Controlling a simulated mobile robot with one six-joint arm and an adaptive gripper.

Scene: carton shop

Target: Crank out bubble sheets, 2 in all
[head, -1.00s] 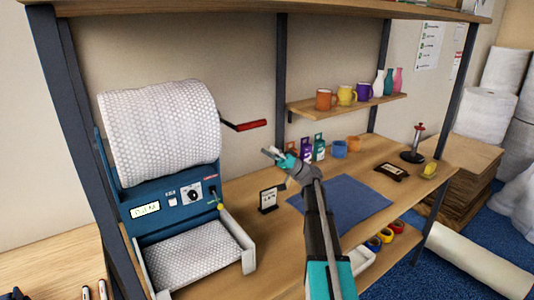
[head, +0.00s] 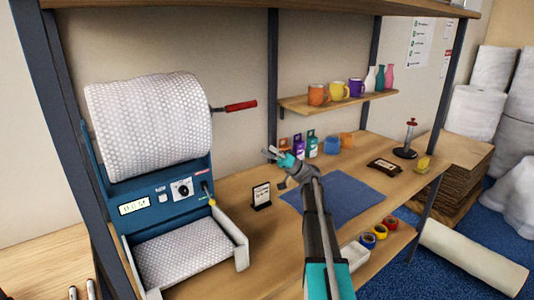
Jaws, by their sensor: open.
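A blue dispenser (head: 152,204) stands at the left of the bench with a large roll of bubble wrap (head: 150,122) on top. A crank with a red handle (head: 241,106) sticks out from the roll's right side. Bubble wrap (head: 185,252) lies in the white-walled tray at the dispenser's front. The front panel has a small display (head: 134,206), a knob and a lever with a yellow tip (head: 211,201). My gripper (head: 270,154) is open and empty over the bench, below and right of the red handle and apart from it.
A small sign (head: 261,196) stands on the bench between the dispenser and a blue mat (head: 340,197). Small boxes, mugs and a stamp (head: 408,140) stand farther back. A shelf (head: 335,103) holds mugs and vases. Dark posts frame the bench.

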